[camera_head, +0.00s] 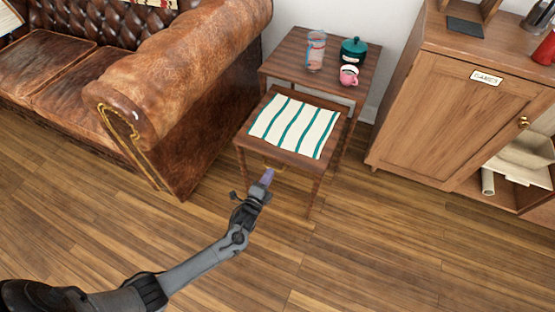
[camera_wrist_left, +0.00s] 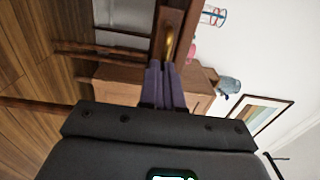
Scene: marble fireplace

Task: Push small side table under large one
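The small side table (camera_head: 243,145) is dark wood, with a white cloth with green stripes (camera_head: 296,124) on top. It stands partly under the front of the large side table (camera_head: 289,52), sticking out toward me. My left gripper (camera_head: 267,177) is at the small table's front edge, its purple fingers together with nothing seen between them. In the left wrist view the fingers (camera_wrist_left: 161,70) point at the table's front, close to a brass handle (camera_wrist_left: 171,46). I cannot tell whether they touch it. My right gripper is in neither view.
A glass (camera_head: 316,50), a teal pot (camera_head: 353,51) and a pink mug (camera_head: 348,75) stand on the large table. A brown leather sofa (camera_head: 185,75) is close on the left, a wooden cabinet (camera_head: 450,100) on the right. The wooden floor in front is clear.

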